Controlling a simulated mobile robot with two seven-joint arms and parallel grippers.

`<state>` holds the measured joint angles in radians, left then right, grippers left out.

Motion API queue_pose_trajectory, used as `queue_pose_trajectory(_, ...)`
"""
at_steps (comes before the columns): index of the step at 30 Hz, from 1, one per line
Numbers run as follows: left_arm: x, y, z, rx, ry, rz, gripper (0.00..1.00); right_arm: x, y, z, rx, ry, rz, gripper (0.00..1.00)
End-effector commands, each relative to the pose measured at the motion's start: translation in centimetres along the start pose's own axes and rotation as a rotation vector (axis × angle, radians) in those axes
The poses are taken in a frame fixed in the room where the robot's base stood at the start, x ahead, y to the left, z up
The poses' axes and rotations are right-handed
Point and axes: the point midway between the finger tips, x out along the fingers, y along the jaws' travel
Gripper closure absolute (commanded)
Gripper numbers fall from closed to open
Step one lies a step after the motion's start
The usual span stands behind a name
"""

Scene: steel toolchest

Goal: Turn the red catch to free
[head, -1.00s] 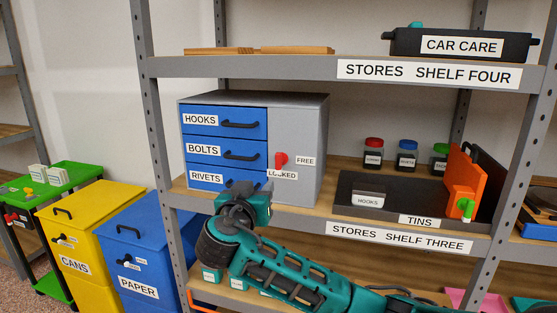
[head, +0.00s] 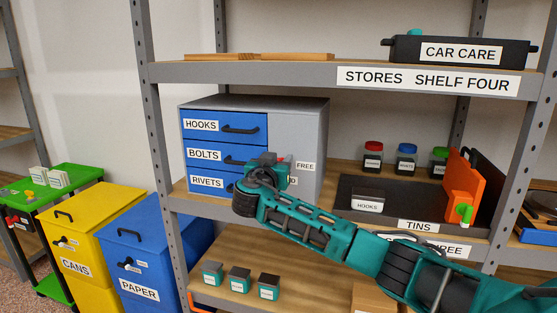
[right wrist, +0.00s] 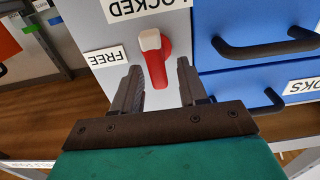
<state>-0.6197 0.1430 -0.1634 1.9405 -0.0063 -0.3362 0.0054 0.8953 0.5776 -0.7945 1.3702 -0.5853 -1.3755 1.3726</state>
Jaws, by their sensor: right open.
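The red catch (right wrist: 154,62) is on the grey side panel (right wrist: 88,22) of the small chest. In the right wrist view, which shows the labels upside down, its pale tip points at the LOCKED label (right wrist: 142,7). The FREE label (right wrist: 106,57) is to one side. My right gripper (right wrist: 158,82) is open, with one finger on each side of the catch's line; I cannot tell whether they touch it. In the head view my right gripper (head: 272,162) hides most of the catch and part of the LOCKED label. My left gripper is not in view.
Blue drawers (head: 200,140) with black handles (head: 240,129) sit beside the panel, close to the gripper. A dark tray (head: 345,184) and several jars stand to the right on the shelf. A grey upright (head: 160,150) stands left of the chest.

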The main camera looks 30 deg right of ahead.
Motion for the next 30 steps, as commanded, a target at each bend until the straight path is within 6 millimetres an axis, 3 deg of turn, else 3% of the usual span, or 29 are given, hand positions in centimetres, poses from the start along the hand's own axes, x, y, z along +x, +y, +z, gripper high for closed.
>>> queue_pose_trajectory(10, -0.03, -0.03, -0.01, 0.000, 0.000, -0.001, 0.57, 0.38, 0.01, 0.04, 0.000, 0.000, 0.000, 0.57)
queue_pose_trajectory(24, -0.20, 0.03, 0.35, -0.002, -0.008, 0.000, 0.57, 0.35, 0.01, 0.04, 0.000, 0.000, 0.000, 1.00)
queue_pose_trajectory(30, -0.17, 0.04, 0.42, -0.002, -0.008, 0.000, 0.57, 0.34, 0.00, 0.08, -0.004, -0.001, 0.000, 1.00)
